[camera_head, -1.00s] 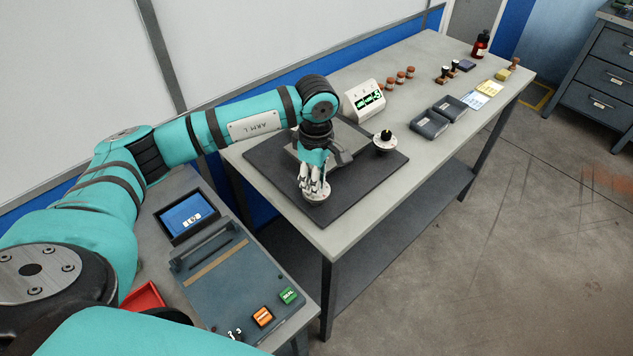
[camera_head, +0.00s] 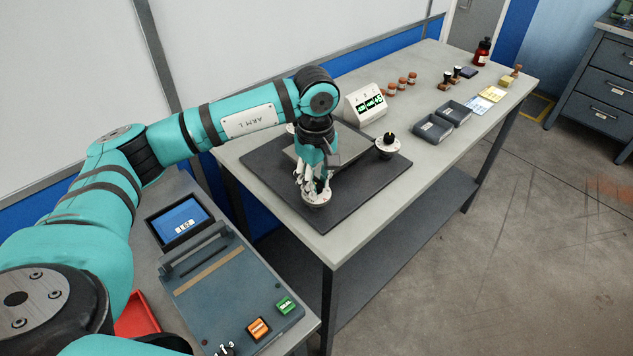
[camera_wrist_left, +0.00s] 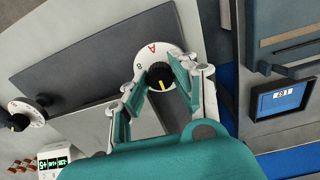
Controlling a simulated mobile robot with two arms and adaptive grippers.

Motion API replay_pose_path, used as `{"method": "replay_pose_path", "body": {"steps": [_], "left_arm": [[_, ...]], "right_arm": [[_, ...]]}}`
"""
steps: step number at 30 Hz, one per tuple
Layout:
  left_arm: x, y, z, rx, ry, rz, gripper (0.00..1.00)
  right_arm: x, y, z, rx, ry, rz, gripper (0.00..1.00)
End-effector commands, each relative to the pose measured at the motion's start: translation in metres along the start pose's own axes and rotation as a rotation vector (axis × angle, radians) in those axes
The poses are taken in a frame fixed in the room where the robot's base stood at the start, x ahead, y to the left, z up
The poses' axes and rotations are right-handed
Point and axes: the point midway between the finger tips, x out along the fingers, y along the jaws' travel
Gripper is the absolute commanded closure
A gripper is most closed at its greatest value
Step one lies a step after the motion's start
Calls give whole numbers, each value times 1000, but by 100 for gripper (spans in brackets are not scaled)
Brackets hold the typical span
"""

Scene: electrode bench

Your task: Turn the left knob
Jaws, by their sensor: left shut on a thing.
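The left knob is black with a yellow pointer line (camera_wrist_left: 160,77) and sits on a round white dial (camera_head: 317,200) with the letters A and B, on the dark mat's near part. My left gripper (camera_head: 315,188) points down over this dial. In the left wrist view its fingers (camera_wrist_left: 158,84) are on both sides of the black knob and shut on it. In that view the yellow line points toward the bottom of the picture. In the head view the fingers mostly hide the knob. My right gripper is not in view.
A second knob on a white dial (camera_head: 387,147) stands at the mat's right corner. A white box with a green-lit display (camera_head: 366,104) stands behind the mat (camera_head: 350,195). Dark trays (camera_head: 434,130) and brown-topped pieces lie further right. A console with a screen (camera_head: 180,219) is at left.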

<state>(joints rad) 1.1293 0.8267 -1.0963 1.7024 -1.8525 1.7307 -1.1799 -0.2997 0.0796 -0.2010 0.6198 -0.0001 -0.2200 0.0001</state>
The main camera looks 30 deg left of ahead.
Motion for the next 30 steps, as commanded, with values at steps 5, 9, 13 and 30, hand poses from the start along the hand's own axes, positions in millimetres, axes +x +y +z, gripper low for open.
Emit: {"method": "replay_pose_path", "body": {"steps": [5,9,13,30], "left_arm": [[-1,0,0,-1,0,1,100],[-1,0,0,-1,0,1,59],[0,0,0,-1,0,0,50],[-57,1,0,-1,1,6,50]], "right_arm": [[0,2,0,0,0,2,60],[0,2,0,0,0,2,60],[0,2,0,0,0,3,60],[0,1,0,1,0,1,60]]}}
